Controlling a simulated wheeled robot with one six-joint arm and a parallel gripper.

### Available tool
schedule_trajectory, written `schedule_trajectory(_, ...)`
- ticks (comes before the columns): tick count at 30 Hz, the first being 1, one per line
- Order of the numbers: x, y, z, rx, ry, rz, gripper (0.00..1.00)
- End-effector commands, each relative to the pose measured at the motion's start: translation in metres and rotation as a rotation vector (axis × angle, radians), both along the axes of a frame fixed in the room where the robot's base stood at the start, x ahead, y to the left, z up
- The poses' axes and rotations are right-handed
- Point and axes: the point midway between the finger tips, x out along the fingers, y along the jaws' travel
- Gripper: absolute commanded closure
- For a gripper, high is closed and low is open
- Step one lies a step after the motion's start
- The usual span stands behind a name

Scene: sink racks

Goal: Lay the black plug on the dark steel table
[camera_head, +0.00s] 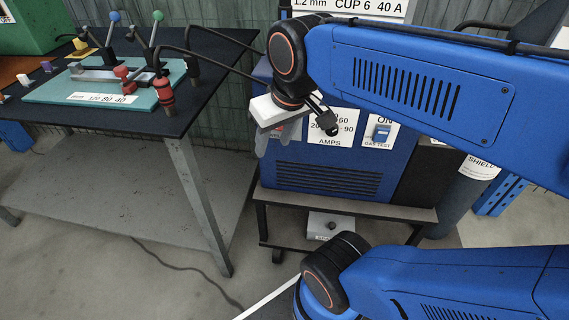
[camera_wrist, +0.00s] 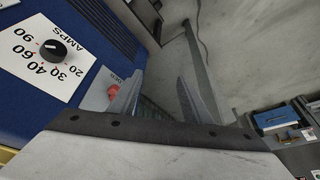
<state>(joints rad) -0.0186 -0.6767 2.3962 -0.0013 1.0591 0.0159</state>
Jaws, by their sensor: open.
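A dark upright piece that looks like the black plug (camera_head: 192,69) is at the right part of the dark steel table (camera_head: 215,50), close to a black cable. I cannot tell whether it touches the top. A red plug (camera_head: 166,95) is at the table's front edge, upright, below another cable. My gripper (camera_head: 274,140) is in front of the blue welding machine (camera_head: 330,172), away from both plugs. Its fingers also show in the wrist view (camera_wrist: 157,98), spread apart with nothing between them. A red round part (camera_wrist: 113,91) shows on the machine's panel behind the left finger.
A teal plate (camera_head: 60,92) with clamps takes up much of the table. Black cables (camera_head: 225,68) arch between table and machine. A black amps knob (camera_wrist: 53,50) sticks out beside my gripper. A blue cylinder (camera_head: 462,205) stands right of the machine.

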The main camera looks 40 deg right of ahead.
Motion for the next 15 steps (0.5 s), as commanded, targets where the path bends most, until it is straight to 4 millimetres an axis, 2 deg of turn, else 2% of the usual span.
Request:
schedule_trajectory(1, -0.011, -0.001, -0.014, -0.001, -0.013, -0.002, 0.56)
schedule_trajectory(3, -0.021, -0.003, -0.028, -0.003, -0.028, -0.001, 0.56)
schedule_trajectory(6, -0.03, -0.004, -0.043, -0.005, -0.042, -0.002, 0.56)
schedule_trajectory(10, -0.035, -0.004, -0.05, -0.006, -0.051, -0.001, 0.56)
schedule_trajectory(15, -0.035, -0.004, -0.05, -0.006, -0.052, -0.001, 0.56)
